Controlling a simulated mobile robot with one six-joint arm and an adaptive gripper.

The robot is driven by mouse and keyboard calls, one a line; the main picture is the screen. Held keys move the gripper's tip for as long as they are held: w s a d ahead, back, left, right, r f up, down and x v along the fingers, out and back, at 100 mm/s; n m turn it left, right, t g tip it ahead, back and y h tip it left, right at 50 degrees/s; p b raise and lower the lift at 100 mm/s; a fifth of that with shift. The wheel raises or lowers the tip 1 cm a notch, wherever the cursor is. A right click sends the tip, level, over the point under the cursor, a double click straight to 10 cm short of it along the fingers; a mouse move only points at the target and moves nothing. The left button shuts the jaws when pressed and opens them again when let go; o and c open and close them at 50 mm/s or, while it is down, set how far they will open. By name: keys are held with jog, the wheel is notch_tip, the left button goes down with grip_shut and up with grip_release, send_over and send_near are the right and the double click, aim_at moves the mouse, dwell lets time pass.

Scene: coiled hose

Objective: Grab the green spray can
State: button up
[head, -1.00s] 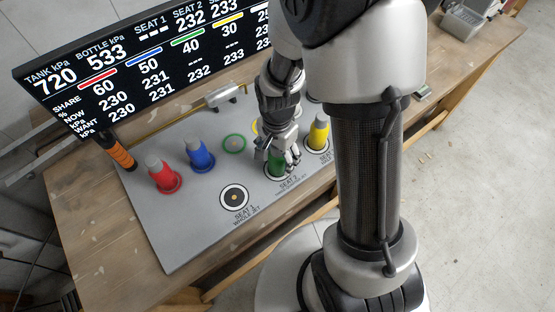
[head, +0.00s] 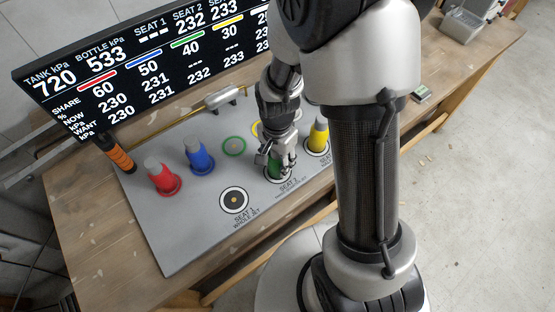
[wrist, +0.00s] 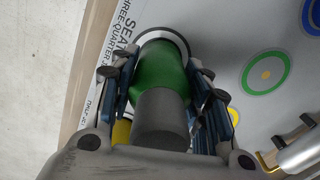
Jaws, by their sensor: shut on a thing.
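The green spray can (wrist: 162,66) stands on a ringed seat of the grey board, its grey top toward the wrist camera. My gripper (wrist: 163,90) has a finger on each side of the can and is shut on it. In the head view my gripper (head: 277,163) comes down over the can (head: 274,172), hiding most of it. The can's base still appears to be within the ring marked Seat 2.
A red can (head: 163,178), a blue can (head: 198,155) and a yellow can (head: 318,135) stand on the board (head: 190,235). The Seat 1 ring (head: 234,200) and a green ring (head: 234,146) are empty. A display screen (head: 150,65) stands behind.

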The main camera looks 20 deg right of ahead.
jog(key=shift+c, duration=0.8)
jog(key=shift+r, duration=0.15)
jog(key=shift+c, duration=0.2)
